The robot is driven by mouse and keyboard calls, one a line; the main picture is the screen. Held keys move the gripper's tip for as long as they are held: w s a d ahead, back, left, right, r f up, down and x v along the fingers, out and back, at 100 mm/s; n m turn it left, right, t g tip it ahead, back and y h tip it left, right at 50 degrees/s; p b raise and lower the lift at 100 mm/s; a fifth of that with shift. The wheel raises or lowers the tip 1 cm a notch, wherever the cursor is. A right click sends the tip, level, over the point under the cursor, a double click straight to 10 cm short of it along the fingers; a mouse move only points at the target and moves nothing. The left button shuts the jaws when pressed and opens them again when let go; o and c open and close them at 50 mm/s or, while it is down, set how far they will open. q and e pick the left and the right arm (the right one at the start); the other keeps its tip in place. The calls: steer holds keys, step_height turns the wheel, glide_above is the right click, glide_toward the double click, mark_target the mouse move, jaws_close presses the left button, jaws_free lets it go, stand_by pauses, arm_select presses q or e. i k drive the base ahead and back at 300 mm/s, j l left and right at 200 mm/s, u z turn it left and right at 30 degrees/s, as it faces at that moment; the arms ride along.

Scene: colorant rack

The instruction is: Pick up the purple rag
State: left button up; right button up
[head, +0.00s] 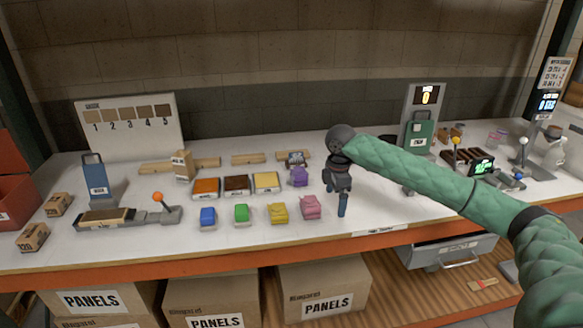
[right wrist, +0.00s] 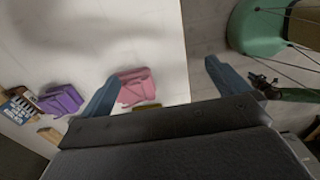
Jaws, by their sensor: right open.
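The purple rag (head: 299,176) lies folded on the white table, right of the yellow-topped tray. It also shows at the left of the right wrist view (right wrist: 61,99), outside the fingers. My right gripper (head: 342,207) hangs over the table to the right of the purple rag and the pink rag. Its blue fingers (right wrist: 158,88) are apart and nothing is between them in its grip. The pink rag (head: 311,207) lies in front of the purple one and shows near the left finger in the wrist view (right wrist: 134,86). My left gripper is not in view.
Blue (head: 208,216), green (head: 241,213) and yellow (head: 278,212) rags lie in a row left of the pink one. Colour trays (head: 237,185) sit behind them. A small dark-and-white box (head: 296,159) stands just behind the purple rag.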

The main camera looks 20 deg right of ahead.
mark_target(299, 177)
steer(key=i, duration=0.85)
